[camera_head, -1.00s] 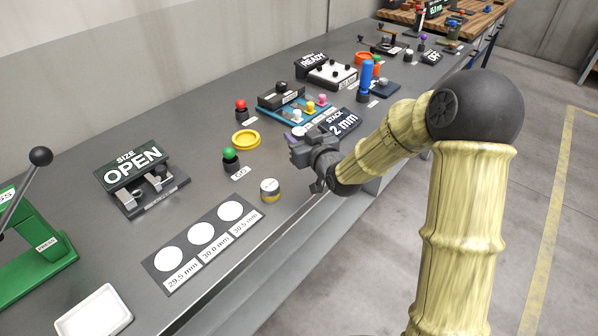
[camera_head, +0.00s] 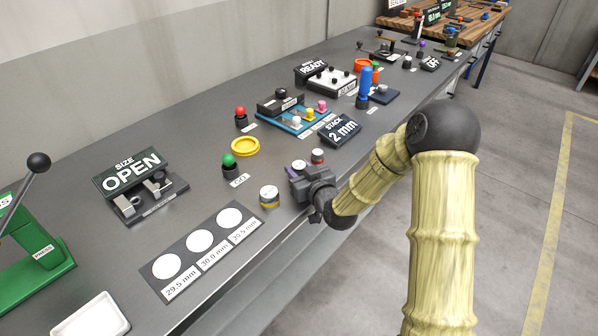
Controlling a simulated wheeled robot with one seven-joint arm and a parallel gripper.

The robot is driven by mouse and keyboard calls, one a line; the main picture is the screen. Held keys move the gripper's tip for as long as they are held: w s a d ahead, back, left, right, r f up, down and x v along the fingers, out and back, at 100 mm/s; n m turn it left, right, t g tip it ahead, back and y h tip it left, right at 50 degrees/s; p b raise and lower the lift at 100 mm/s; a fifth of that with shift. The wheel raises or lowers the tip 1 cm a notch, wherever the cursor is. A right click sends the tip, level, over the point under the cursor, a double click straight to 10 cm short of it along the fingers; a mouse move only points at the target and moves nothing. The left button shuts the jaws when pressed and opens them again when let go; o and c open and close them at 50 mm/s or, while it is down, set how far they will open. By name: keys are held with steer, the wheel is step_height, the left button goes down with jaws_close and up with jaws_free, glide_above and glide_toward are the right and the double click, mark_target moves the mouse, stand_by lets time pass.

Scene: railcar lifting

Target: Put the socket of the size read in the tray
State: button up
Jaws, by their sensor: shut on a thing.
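My gripper (camera_head: 301,188) is over the front part of the bench, shut on a small purple-banded socket (camera_head: 290,173) that it mostly hides. A yellow-banded socket (camera_head: 269,196) stands upright on the bench, left of my gripper. A red-banded socket (camera_head: 317,156) stands just behind my gripper. The size gauge (camera_head: 140,182) at left shows "OPEN", with nothing between its jaws. The white tray (camera_head: 92,318) lies at the lower left and looks empty. A dark mat (camera_head: 206,250) with three bare white circles is labelled 29.5 mm, 30.0 mm and 30.5 mm.
A green press (camera_head: 35,240) with a lever stands at far left. A green GO button (camera_head: 229,162), a red button (camera_head: 241,115), a yellow ring (camera_head: 245,146) and a "STACK 2 mm" sign (camera_head: 340,130) stand behind. Bench is clear between gauge and mat.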

steer(key=shift+f, duration=0.25)
steer(key=shift+f, duration=0.2)
steer(key=o, duration=1.1)
steer(key=shift+c, duration=0.2)
